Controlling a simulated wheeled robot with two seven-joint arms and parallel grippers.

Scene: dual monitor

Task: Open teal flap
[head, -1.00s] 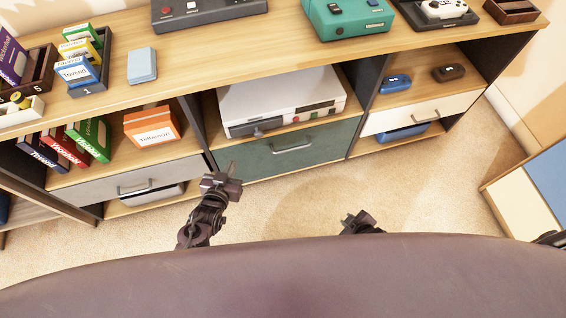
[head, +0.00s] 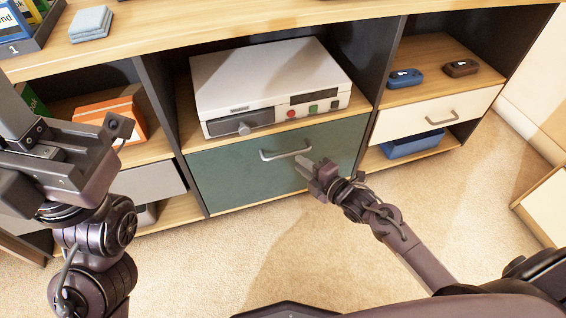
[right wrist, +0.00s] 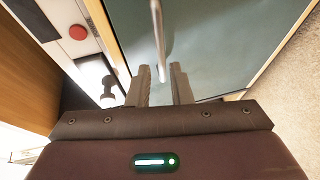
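The teal flap (head: 235,178) is the closed front below the white device in the middle of the cabinet. Its silver bar handle (head: 285,154) sits near the flap's top edge. My right gripper (head: 308,168) is just in front of the flap, close to the handle's right end. In the right wrist view, the gripper's two fingers (right wrist: 161,84) are apart, and the handle (right wrist: 158,40) lines up with the gap between them. I cannot tell if they touch it. My left gripper (head: 60,140) is large at the left edge, partly cut off, and its finger opening is unclear.
A white device (head: 270,80) stands on the shelf above the flap. A cream drawer (head: 435,113) is to the right and a grey drawer (head: 150,182) to the left. Carpeted floor (head: 260,250) lies clear in front. A low cabinet piece (head: 548,205) stands at the far right.

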